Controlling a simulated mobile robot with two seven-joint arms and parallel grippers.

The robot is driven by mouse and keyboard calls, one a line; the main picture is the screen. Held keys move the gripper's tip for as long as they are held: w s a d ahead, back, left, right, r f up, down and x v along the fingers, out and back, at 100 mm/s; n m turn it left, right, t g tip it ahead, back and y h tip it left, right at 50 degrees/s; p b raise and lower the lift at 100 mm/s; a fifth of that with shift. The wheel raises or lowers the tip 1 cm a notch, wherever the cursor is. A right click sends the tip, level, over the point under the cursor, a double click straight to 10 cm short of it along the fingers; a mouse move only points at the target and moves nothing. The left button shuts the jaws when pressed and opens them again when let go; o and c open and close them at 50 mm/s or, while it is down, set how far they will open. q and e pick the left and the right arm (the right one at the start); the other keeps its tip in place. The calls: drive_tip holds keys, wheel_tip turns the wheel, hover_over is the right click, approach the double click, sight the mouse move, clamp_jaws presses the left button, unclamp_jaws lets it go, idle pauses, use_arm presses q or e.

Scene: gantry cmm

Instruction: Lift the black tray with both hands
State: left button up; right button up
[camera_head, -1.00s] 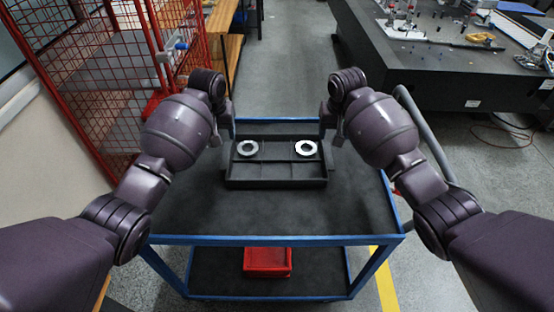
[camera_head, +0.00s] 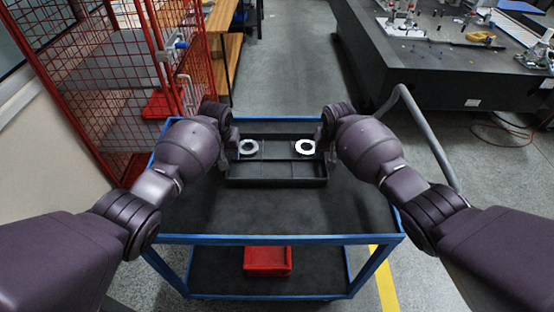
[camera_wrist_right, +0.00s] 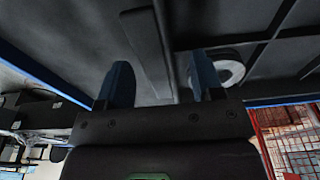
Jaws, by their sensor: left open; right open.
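The black tray (camera_head: 277,170) lies flat on the cart top, its inside split by dividers. A metal ring sits at its back left (camera_head: 248,147) and another at its back right (camera_head: 305,147). My left gripper (camera_head: 229,152) is at the tray's left side, mostly hidden by its wrist. My right gripper (camera_head: 322,150) is at the right side, also largely hidden. In the right wrist view its two blue fingers (camera_wrist_right: 161,78) are open, with the tray's side wall (camera_wrist_right: 149,45) appearing between them. Whether either gripper touches the tray cannot be told.
The tray stands on a blue-framed cart with a dark top (camera_head: 280,215), clear in front of the tray. A red bin (camera_head: 267,260) is on its lower shelf. A red mesh cage (camera_head: 95,70) stands at the left, a large dark machine table (camera_head: 430,75) at the back right.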

use_arm(q)
drive_tip(key=shift+c, duration=0.2)
use_arm(e)
drive_tip(key=shift+c, duration=0.2)
use_arm(q)
clamp_jaws()
use_arm(e)
clamp_jaws()
